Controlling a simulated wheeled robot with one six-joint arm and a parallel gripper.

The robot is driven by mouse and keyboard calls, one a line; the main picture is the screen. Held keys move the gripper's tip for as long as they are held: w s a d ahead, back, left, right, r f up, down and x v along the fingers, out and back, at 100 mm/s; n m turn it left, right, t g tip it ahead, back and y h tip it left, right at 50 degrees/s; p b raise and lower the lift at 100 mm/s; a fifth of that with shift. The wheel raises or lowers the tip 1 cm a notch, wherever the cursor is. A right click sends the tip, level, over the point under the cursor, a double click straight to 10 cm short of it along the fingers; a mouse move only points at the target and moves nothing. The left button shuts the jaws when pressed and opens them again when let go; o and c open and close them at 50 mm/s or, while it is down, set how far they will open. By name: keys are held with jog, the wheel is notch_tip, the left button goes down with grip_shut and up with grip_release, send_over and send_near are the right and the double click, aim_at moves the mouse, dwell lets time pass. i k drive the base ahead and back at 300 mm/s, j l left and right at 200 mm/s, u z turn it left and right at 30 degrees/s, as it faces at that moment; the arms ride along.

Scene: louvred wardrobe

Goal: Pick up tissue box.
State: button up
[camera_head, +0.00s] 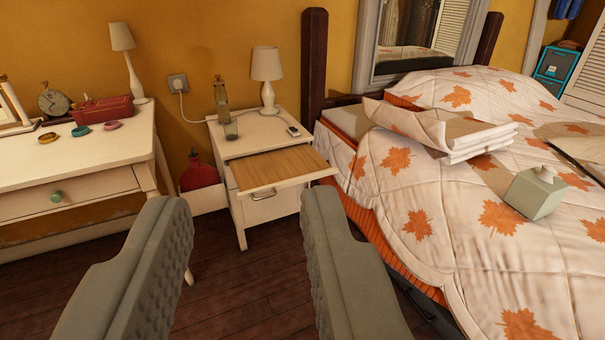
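A grey-green box (535,194) with a small pale piece on top sits slightly tilted on the bed at the right; it looks like the tissue box. My gripper (247,208) is open, its two grey ridged fingers wide apart in the foreground. Nothing is between the fingers but a view of the floor and the nightstand beyond. The box is well to the right of my gripper and farther away, not touched by it.
The bed (430,262) has a leaf-patterned quilt and folded white bedding (470,140). A nightstand (262,207) with a pulled-out panel, lamp (267,66) and bottle (224,108) stands ahead. A desk (90,155) stands at left. Dark floor (240,300) lies open between.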

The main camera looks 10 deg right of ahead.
aim_at(536, 192)
jog(key=z, duration=1.4)
